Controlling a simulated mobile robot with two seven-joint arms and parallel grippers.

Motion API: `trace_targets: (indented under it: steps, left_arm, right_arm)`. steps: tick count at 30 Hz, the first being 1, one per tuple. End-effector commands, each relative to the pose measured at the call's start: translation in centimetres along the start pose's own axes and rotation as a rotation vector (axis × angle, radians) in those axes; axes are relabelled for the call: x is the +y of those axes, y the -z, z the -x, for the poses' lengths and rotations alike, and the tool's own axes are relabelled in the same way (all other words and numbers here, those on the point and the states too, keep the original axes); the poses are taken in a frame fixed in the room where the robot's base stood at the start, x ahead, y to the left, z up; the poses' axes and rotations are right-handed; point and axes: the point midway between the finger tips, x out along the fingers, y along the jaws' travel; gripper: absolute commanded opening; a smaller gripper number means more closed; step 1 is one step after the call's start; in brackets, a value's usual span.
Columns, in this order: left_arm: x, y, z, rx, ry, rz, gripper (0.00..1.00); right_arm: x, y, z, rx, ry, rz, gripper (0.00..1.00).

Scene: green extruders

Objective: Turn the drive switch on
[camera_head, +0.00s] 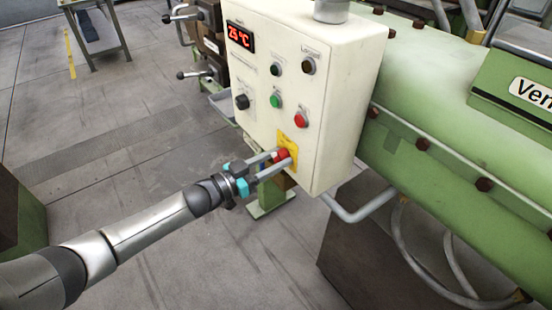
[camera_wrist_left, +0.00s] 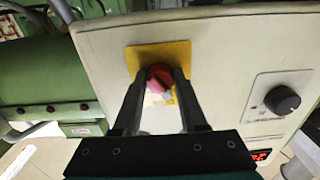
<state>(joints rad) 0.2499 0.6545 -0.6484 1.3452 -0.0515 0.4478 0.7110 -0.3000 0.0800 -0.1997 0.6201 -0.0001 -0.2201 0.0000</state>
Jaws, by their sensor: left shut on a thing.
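The drive switch (camera_head: 283,156) is a red rotary knob on a yellow plate, low on the white control box (camera_head: 345,95). In the left wrist view the red knob (camera_wrist_left: 159,77) shows between the two finger ends, on its yellow plate (camera_wrist_left: 180,52). My left gripper (camera_head: 275,162) reaches the knob from the lower left and is shut on it. In the left wrist view its fingers (camera_wrist_left: 160,80) touch the knob's two sides. The fingers hide part of the knob, so I cannot tell its exact setting. My right gripper is not in view.
A green machine (camera_head: 450,130) stands at right, with a bent pipe (camera_head: 360,208) below. Open floor lies left.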

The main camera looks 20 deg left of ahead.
Motion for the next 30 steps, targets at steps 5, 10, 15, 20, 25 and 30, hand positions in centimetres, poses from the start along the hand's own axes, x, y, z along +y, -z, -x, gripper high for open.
trace_targets:
  steps: [5, 10, 15, 20, 25, 30]
  left_arm:
    - [0.0, -0.1, 0.0, -0.001, -0.001, -0.039, 0.00]
    - [0.0, -0.1, 0.0, 0.000, 0.000, -0.129, 0.00]
    - [0.0, -0.1, 0.0, -0.001, 0.000, -0.267, 0.00]
    - [-0.1, -0.1, 0.0, 0.000, 0.001, -0.419, 0.00]
    - [-0.1, -0.1, 0.0, -0.001, 0.000, -0.582, 0.00]
    - [-0.1, -0.1, 0.1, -0.001, 0.000, -0.742, 0.00]
  right_arm:
    - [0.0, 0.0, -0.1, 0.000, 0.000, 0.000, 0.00]
    - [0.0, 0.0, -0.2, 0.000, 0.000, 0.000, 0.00]
    - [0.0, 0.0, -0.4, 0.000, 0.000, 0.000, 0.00]
    - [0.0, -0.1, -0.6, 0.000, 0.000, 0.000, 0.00]
    - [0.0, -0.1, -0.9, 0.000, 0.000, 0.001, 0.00]
    - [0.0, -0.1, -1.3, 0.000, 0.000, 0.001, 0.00]
